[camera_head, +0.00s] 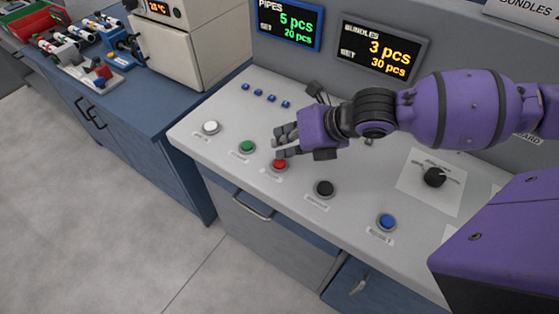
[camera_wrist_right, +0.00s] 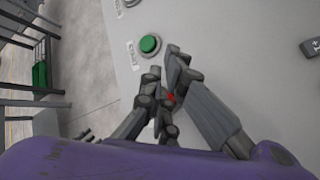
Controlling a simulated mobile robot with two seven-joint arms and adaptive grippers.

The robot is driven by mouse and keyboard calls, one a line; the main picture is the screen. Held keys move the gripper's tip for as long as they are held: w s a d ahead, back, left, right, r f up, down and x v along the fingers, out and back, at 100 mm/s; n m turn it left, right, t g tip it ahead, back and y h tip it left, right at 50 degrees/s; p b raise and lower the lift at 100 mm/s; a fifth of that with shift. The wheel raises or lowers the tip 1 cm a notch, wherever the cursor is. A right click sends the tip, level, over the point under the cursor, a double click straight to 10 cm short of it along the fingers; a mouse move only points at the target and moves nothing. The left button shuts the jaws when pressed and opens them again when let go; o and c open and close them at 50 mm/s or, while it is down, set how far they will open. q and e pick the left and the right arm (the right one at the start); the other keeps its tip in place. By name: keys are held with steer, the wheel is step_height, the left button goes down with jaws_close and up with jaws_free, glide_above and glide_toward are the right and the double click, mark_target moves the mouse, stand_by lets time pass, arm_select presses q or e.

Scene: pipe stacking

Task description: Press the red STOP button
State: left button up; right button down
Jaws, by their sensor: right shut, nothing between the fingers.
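The red STOP button (camera_head: 279,164) sits in the front row of buttons on the light grey console, between a green and a black button. My right gripper (camera_head: 281,150) is shut and empty, with its fingertips right at the red button. I cannot tell whether the fingertips touch it. In the right wrist view the closed fingers (camera_wrist_right: 168,92) cover most of the red button (camera_wrist_right: 171,97), and only a bit of red shows between them. My left gripper is not in view.
A white button (camera_head: 210,127), green button (camera_head: 247,146), black button (camera_head: 324,188) and blue button (camera_head: 386,221) share the console. A black knob (camera_head: 434,177) is at right. Two display screens (camera_head: 382,50) stand behind. A blue workbench (camera_head: 150,95) is at left.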

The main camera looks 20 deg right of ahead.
steer(key=shift+f, duration=0.1)
steer(key=shift+f, duration=0.35)
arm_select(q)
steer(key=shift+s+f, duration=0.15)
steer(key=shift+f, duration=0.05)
arm_select(e)
steer(key=shift+f, duration=0.45)
stand_by(0.5)
stand_by(0.3)
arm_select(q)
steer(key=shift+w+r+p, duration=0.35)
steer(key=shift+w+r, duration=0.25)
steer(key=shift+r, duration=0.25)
arm_select(e)
steer(key=shift+r, duration=0.9)
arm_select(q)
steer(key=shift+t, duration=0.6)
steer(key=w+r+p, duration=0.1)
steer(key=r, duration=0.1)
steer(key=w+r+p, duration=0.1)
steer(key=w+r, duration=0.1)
arm_select(e)
step_height(320, 180, up, 5)
